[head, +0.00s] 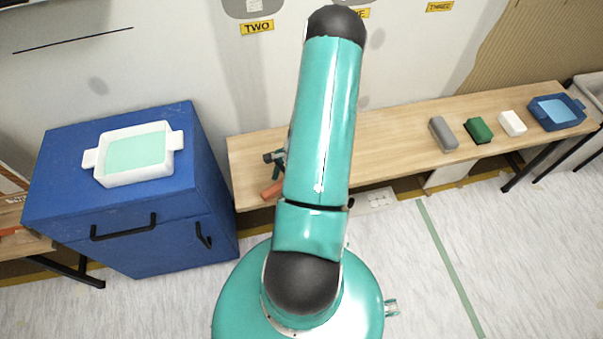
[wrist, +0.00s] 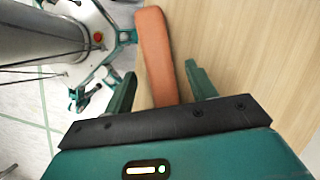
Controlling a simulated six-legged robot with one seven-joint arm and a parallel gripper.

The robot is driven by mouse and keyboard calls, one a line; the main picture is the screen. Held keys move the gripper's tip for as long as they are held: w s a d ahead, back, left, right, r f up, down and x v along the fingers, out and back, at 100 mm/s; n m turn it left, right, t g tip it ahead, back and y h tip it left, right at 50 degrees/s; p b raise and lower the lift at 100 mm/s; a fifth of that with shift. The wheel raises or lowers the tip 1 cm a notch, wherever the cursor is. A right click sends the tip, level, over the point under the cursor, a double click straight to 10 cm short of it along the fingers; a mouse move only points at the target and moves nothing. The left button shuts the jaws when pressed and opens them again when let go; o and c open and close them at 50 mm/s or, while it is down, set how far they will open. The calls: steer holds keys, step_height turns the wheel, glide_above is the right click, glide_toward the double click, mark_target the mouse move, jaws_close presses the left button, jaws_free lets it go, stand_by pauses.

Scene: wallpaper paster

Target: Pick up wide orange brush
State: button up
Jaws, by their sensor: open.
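The wide orange brush (wrist: 156,45) lies on the light wooden bench in the wrist view, its long flat orange body running up between my fingers. My gripper (wrist: 160,72) is open, with one green finger on each side of the brush. The near end of the brush is between the fingers, and its far end reaches beyond their tips. I cannot tell whether either finger touches it. In the head view, part of the brush (head: 272,190) shows at the bench's front edge, left of my arm. My arm hides much of the gripper there.
The wooden bench (head: 390,150) runs along the wall. A grey block (head: 443,134), a green block (head: 478,131), a white block (head: 512,123) and a blue tray (head: 557,112) stand at its right. A blue cabinet (head: 60,190) with a white tray (head: 130,180) stands left.

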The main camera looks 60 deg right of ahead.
steer(key=shift+w+a+f, duration=0.15)
steer(key=shift+a+f, duration=0.1)
steer(key=shift+f, duration=0.35)
steer(key=c, duration=1.2)
steer(key=shift+o, duration=0.2)
steer(key=shift+r, duration=0.15)
